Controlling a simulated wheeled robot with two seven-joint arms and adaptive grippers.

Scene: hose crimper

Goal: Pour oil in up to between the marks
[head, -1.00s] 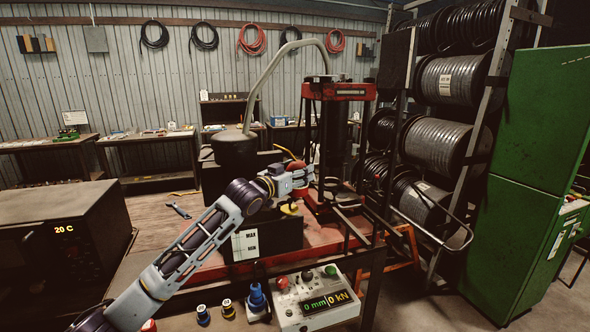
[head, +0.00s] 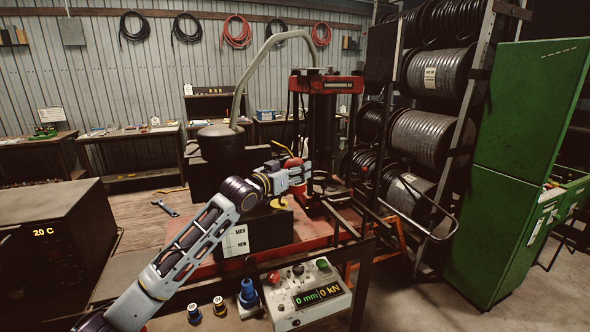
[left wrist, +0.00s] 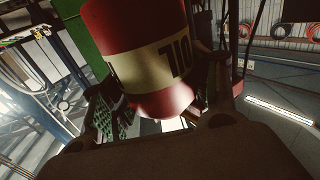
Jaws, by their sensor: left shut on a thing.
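My left gripper (head: 302,178) is shut on a red oil can (left wrist: 150,60) with a cream band. Its lettering appears upside down in the left wrist view, between the two fingers. In the head view only a bit of the red can (head: 293,163) shows past my gripper. The dark oil tank (head: 270,228) stands below and behind my arm, with a white gauge plate (head: 236,241) marked MAX and MIN. A yellow piece (head: 279,203) sits at its top, just below my gripper. I cannot see the oil level clearly or whether oil flows. My right gripper is not in view.
The red-topped press (head: 326,84) stands just behind my gripper. A hose (head: 240,85) arches behind. A green cabinet (head: 515,170) is at the right.

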